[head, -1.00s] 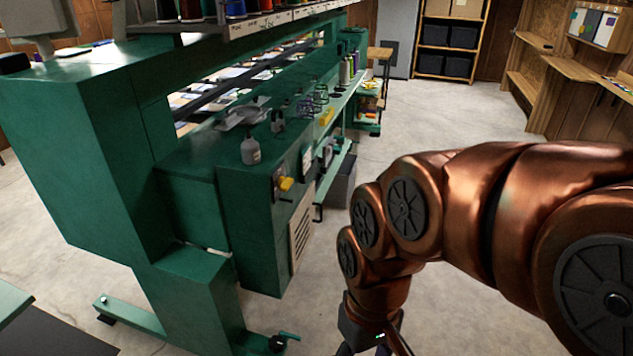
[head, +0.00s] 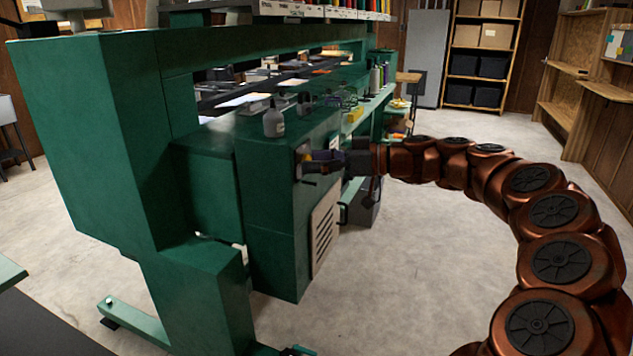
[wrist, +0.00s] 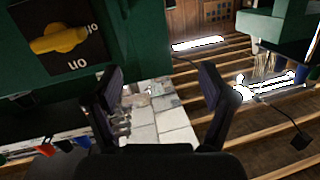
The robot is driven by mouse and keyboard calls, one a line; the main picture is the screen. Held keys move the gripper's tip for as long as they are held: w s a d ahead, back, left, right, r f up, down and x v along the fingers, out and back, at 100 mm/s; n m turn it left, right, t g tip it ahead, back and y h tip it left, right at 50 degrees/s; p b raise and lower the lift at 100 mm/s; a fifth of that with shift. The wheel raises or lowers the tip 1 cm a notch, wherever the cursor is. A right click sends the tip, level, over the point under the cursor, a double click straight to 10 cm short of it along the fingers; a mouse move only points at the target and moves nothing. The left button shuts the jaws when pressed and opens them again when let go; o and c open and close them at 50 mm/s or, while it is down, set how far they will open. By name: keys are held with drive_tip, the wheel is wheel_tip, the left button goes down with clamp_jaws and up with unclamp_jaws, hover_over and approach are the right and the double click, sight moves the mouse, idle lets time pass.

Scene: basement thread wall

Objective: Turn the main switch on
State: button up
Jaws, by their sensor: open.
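The main switch is a yellow rotary knob (wrist: 60,40) on a dark square plate with pale lettering, at the upper left of the wrist view. The knob's handle lies almost level, and the lettering appears inverted. The plate is on the front of a green machine cabinet (head: 270,240) in the head view, where my gripper (head: 318,165) largely hides the knob. My gripper also shows in the wrist view (wrist: 162,80), its two dark fingers spread with nothing between them. The knob lies to the left of both fingers there, not between them.
A vented panel (head: 325,230) is below the switch on the cabinet. A grey bottle (head: 273,122) stands on top. Shelves with bins (head: 478,66) stand at the back. The concrete floor (head: 420,270) right of the machine is clear.

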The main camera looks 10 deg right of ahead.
drive_tip(key=w+d+f+t+b, duration=0.2)
drive_tip(key=w+d+f+t, duration=0.25)
drive_tip(key=d, duration=0.45)
drive_tip(key=x, duration=0.8)
drive_tip(key=shift+f+m+g+h+p, duration=0.3)
drive_tip(key=shift+f+g+p, duration=0.1)
drive_tip(key=shift+f+g, duration=0.05)
drive_tip(key=shift+w, duration=0.15)
drive_tip(key=c, duration=1.2)
drive_tip(key=shift+o, duration=0.2)
